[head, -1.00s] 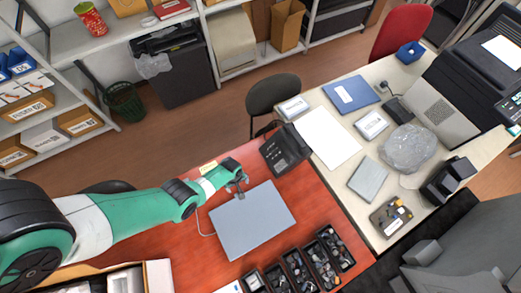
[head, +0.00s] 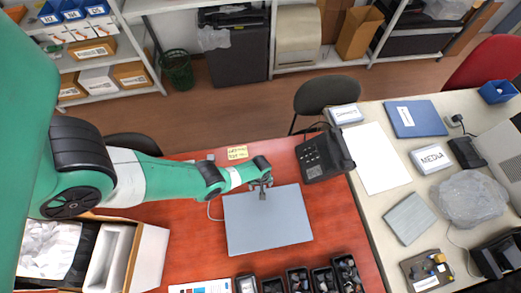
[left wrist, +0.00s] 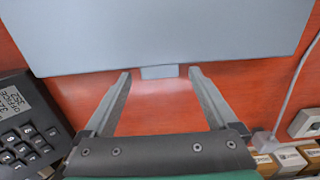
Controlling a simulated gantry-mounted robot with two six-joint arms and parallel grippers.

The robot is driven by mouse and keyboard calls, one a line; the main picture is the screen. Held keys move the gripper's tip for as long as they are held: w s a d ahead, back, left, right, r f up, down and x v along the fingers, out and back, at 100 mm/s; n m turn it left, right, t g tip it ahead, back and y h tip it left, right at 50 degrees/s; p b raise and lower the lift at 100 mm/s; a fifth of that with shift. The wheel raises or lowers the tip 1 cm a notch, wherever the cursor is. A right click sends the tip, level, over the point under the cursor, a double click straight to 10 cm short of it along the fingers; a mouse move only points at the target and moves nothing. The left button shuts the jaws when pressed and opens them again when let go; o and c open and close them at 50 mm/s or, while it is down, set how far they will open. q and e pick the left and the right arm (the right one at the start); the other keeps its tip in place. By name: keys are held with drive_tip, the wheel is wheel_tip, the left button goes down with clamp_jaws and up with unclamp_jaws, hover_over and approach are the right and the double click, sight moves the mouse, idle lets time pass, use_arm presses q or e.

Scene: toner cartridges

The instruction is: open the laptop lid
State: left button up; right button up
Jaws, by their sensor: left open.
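The laptop (head: 268,222) lies closed and flat on the red table, a plain grey-blue slab. It also fills the top of the left wrist view (left wrist: 165,35), where a small pale tab (left wrist: 159,72) shows at the middle of its near edge. My left gripper (head: 263,192) is at the laptop's far edge in the head view. In the left wrist view the left gripper (left wrist: 159,78) is open, its two fingertips on either side of the tab with nothing between them but the tab's area. Whether the fingers touch the laptop cannot be told. My right gripper is not in view.
A black desk phone (head: 322,157) stands right of the laptop. Yellow notes (head: 237,152) lie behind it. A cable (head: 211,210) runs at its left. Several black bins (head: 298,279) line the front, and an open box (head: 150,258) stands at the left.

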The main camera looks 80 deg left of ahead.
use_arm(q)
clamp_jaws()
idle(0.5)
